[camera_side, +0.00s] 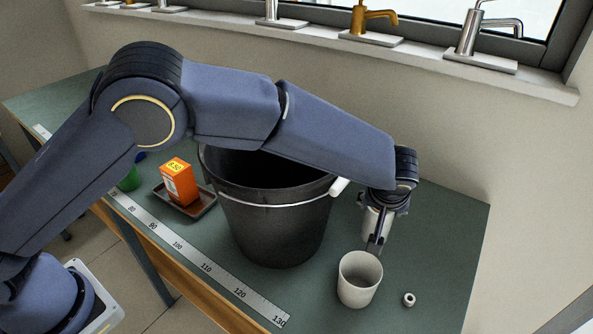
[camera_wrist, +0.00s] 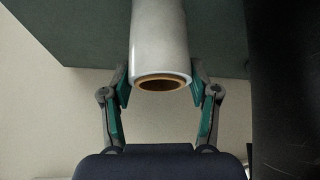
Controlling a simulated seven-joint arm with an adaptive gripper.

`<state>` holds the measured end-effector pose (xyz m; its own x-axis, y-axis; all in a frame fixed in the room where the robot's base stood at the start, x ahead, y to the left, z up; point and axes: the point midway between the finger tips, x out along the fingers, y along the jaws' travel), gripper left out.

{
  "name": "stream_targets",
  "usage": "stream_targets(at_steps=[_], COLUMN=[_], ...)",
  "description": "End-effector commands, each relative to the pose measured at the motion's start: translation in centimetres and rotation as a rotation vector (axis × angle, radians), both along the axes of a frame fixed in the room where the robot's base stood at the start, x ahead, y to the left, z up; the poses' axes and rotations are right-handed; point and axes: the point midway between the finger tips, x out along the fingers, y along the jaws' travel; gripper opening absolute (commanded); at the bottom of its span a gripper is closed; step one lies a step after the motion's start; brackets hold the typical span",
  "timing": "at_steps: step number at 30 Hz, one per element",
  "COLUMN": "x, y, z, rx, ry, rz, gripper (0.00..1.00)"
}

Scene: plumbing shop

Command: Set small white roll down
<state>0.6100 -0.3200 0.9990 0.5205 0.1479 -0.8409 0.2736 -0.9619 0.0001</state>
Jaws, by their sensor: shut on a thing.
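The small white roll (camera_wrist: 160,38), a pale cylinder with a brown cardboard core, is between the fingers of my gripper (camera_wrist: 160,92) in the wrist view. Its cored end faces the wrist camera. In the side view my gripper (camera_side: 376,240) points down at the right of the bench, shut on the roll (camera_side: 371,222), which is partly hidden by the fingers. The roll looks roughly upright there. I cannot tell whether its lower end touches the bench.
A white cup (camera_side: 357,291) stands just in front of my gripper, with a small white ring (camera_side: 409,299) to its right. A large black bucket (camera_side: 275,228) stands to the left. An orange box (camera_side: 178,184) sits on a tray (camera_side: 205,209). The green bench (camera_side: 447,235) is clear at right.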

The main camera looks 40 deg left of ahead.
Motion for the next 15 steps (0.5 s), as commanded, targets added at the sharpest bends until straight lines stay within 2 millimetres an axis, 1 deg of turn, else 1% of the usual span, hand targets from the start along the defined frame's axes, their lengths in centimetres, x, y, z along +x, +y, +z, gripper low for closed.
stream_targets(at_steps=[7,9,15], x=[0.0,0.0,0.0], y=[0.0,0.0,0.0], z=[-3.8,-4.1,-4.0], rx=[0.003,0.002,0.000], ry=[0.001,-0.001,-0.001], rz=[-0.001,0.000,0.000], gripper=[0.19,0.19,0.19])
